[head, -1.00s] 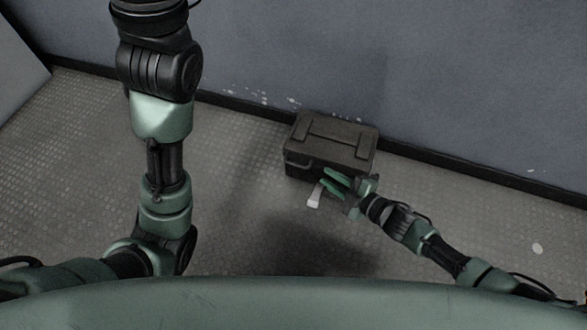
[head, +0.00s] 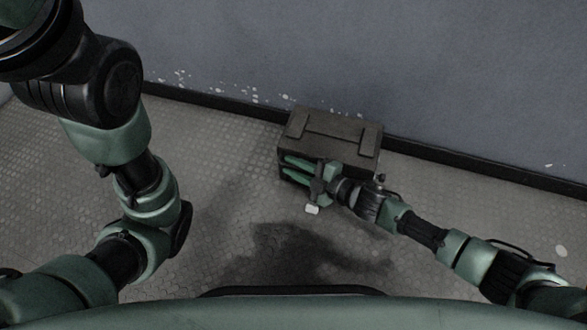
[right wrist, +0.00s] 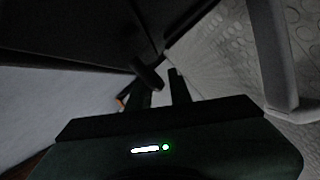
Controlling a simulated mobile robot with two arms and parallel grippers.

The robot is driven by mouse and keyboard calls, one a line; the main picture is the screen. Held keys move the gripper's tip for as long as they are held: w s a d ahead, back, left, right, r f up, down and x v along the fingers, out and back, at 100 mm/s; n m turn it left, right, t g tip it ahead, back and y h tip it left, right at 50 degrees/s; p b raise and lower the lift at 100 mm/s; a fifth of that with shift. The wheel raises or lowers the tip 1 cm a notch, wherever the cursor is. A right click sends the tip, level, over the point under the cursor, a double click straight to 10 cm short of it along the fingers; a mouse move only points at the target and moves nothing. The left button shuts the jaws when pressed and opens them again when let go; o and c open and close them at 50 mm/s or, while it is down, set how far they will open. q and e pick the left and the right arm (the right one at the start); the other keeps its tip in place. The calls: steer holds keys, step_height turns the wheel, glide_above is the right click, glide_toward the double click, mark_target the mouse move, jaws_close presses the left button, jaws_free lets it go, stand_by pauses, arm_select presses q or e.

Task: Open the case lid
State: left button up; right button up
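The dark grey case (head: 355,157) stands on the floor against the wall. Its lid (head: 340,130) is down and looks closed. My right gripper (head: 285,168) is at the front of the case, towards its left end.
A small pale piece (head: 312,210) shows just below my right gripper; what it is is unclear. The wall (head: 450,80) rises right behind the case. The textured floor (head: 215,190) is free left of the case.

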jaws_close()
stand_by(1.5)
